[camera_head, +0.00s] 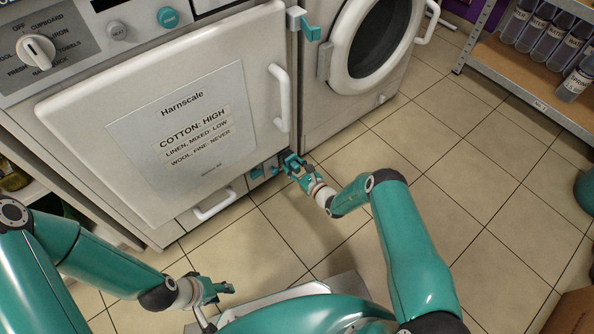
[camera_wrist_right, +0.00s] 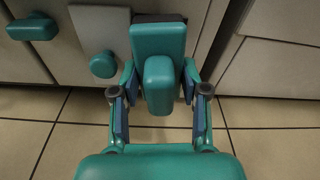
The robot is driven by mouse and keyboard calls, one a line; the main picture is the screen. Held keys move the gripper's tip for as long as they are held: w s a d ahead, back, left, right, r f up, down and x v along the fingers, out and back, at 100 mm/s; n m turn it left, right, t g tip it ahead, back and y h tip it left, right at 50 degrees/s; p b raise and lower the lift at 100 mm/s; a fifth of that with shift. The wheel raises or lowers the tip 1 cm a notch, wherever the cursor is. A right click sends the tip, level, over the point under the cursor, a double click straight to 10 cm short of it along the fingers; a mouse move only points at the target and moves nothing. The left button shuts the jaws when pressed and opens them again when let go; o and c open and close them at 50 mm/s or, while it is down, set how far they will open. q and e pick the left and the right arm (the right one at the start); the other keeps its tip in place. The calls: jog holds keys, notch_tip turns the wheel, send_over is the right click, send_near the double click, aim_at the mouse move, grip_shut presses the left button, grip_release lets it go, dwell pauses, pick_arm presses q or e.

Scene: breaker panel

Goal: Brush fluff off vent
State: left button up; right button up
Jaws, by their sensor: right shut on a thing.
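My right gripper (camera_head: 293,163) is low at the front of the white machine, by its lower right corner. In the right wrist view the gripper (camera_wrist_right: 157,100) has its fingers on both sides of a teal block with a rounded grip, which looks like the brush (camera_wrist_right: 157,42), and is shut on it. Just behind the brush's top is a dark recess (camera_wrist_right: 172,18) in the panel, possibly the vent; the brush hides part of it. I cannot make out any fluff. My left gripper (camera_head: 216,289) hangs low over the floor, away from the machine; its opening is unclear.
The machine's large door (camera_head: 180,100) is closed, with a handle (camera_head: 281,98). A teal knob (camera_wrist_right: 103,65) and a teal handle (camera_wrist_right: 32,27) stick out beside the brush. A round-door washer (camera_head: 375,40) stands right. A bottle shelf (camera_head: 530,75) is far right. Tiled floor between is clear.

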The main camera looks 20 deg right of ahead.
jog(key=shift+b+x, duration=0.55)
jog(key=shift+x, duration=0.5)
dwell(0.6)
jog(key=shift+r, duration=0.15)
